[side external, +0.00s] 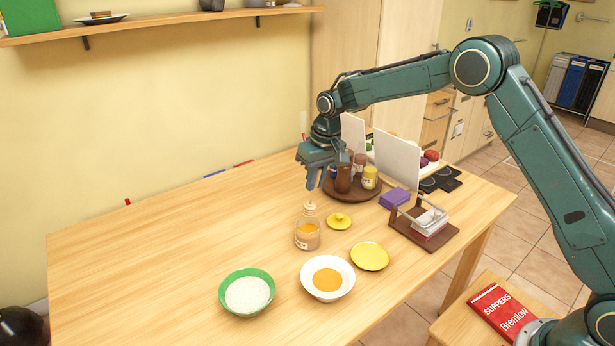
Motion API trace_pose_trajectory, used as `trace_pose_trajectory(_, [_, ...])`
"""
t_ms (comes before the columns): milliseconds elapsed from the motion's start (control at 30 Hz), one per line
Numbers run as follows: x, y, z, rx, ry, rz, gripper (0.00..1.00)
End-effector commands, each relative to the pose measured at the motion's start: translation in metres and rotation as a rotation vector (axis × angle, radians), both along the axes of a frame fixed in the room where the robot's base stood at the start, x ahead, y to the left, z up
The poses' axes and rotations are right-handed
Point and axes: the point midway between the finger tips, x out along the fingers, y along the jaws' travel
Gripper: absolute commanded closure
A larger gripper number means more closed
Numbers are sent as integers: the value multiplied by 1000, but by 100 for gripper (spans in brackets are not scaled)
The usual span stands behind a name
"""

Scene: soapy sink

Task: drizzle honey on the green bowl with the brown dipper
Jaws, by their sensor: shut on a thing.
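My gripper (312,183) points down over the table and is shut on the thin handle of the brown dipper (309,209). The dipper hangs upright, its pale wooden head just above the honey jar (307,242). The jar is clear, open, and holds amber honey. Whether the head is clear of the jar's rim is hard to tell. The green bowl (226,302), filled with something white, stands on the table in front and to the left of the jar.
A white bowl (349,285) with orange-yellow contents, a yellow plate (370,256) and a yellow lid (339,221) lie near the jar. Behind are a round brown tray (336,193) with bottles and jars, and a rack (425,233) at right.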

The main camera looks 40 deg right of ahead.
Motion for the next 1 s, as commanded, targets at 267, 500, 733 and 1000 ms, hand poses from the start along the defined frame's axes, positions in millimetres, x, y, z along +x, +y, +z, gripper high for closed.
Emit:
trace_pose_trajectory(267, [-1, 0, -19, 0, 1, 1, 100])
trace_pose_trajectory(500, [-1, 0, -36, 0, 0, 1, 100])
trace_pose_trajectory(733, [-1, 0, -53, -1, 2, 0, 100])
trace_pose_trajectory(1000, [-1, 0, -72, -1, 2, 0, 100])
